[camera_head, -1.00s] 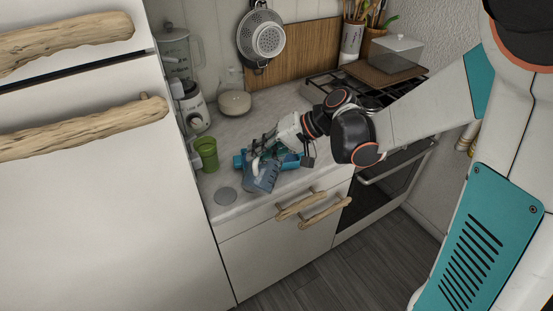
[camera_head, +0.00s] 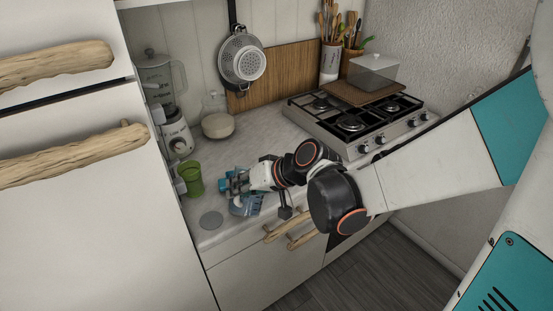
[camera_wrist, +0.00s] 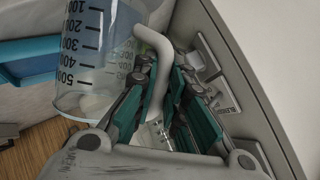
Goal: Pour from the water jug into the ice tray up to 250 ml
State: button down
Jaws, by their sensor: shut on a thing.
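The water jug (camera_head: 246,206) is a clear, marked jug with a pale handle (camera_wrist: 152,42). It is at the counter's front edge in the head view and looks tilted. In the wrist view the jug (camera_wrist: 92,55) shows its scale, with the 500 mark towards the bottom of the picture. My gripper (camera_wrist: 163,95) is shut on the handle. The blue ice tray (camera_head: 224,185) lies on the counter behind the jug, partly hidden by my gripper. A blue edge of it shows left in the wrist view (camera_wrist: 28,62). I cannot tell the water level or any stream.
A green cup (camera_head: 191,179) stands left of the tray. A grey disc (camera_head: 211,221) lies in front of the cup. A blender (camera_head: 175,125) and a lidded pot (camera_head: 217,125) stand behind. The gas hob (camera_head: 350,125) is to the right. Driftwood handles (camera_head: 300,228) stick out below the counter.

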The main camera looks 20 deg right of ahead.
jog(key=shift+s+a+f, duration=0.3)
jog(key=shift+s+a, duration=0.05)
jog(key=shift+s, duration=0.3)
jog(key=s+a+f+n+t+h+b, duration=0.2)
jog(key=s+a+f+n+t+b, duration=0.1)
jog(key=b, duration=0.6)
jog(key=shift+s+f+n+t, duration=0.5)
jog(key=shift+s+f+t, duration=0.55)
jog(key=shift+f, duration=0.4)
jog(key=shift+a, duration=0.1)
